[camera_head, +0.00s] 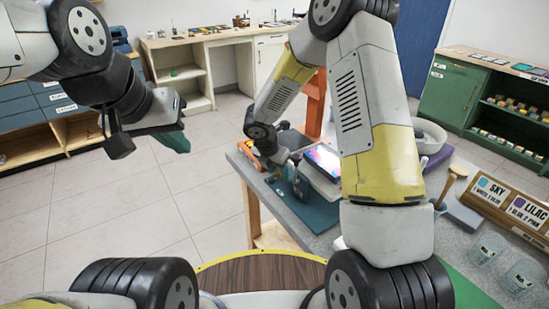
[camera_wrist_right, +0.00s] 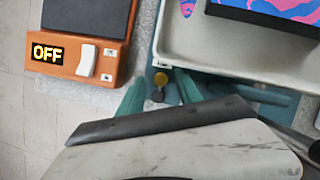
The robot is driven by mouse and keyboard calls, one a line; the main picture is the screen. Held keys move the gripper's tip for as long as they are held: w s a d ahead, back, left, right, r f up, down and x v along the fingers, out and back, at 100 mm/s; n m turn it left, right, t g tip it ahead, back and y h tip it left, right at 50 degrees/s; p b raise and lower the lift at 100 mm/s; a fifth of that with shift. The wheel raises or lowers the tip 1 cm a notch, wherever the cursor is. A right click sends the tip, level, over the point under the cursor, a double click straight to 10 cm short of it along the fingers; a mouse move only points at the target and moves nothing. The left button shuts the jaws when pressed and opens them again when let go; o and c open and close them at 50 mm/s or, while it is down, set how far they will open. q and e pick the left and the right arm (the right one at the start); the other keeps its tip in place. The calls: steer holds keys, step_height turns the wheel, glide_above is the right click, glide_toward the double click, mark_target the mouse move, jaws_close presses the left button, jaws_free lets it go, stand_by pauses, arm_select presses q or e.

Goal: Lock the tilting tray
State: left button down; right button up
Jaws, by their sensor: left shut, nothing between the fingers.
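The white tilting tray (camera_wrist_right: 200,50) fills the upper right of the right wrist view, with a pink and blue sheet (camera_wrist_right: 275,10) in a dark frame on it. It also shows on the bench in the head view. A small brass-coloured knob (camera_wrist_right: 161,79) sits at the tray's near corner. My right gripper (camera_wrist_right: 160,95) is over it, its teal fingers apart on either side of the knob with gaps visible. Whether the tray is level is hard to tell. My left gripper (camera_head: 180,142) is shut and empty, over open floor left of the bench.
An orange switch box (camera_wrist_right: 92,60) reading OFF, with a white rocker, lies left of the tray. On the grey bench to the right are clear cups (camera_head: 487,248) and a wooden SKY and LILAC rack (camera_head: 505,205). Open tiled floor (camera_head: 130,200) lies left of the bench.

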steer(key=v, duration=0.8)
steer(key=shift+f, duration=0.1)
stand_by(0.3)
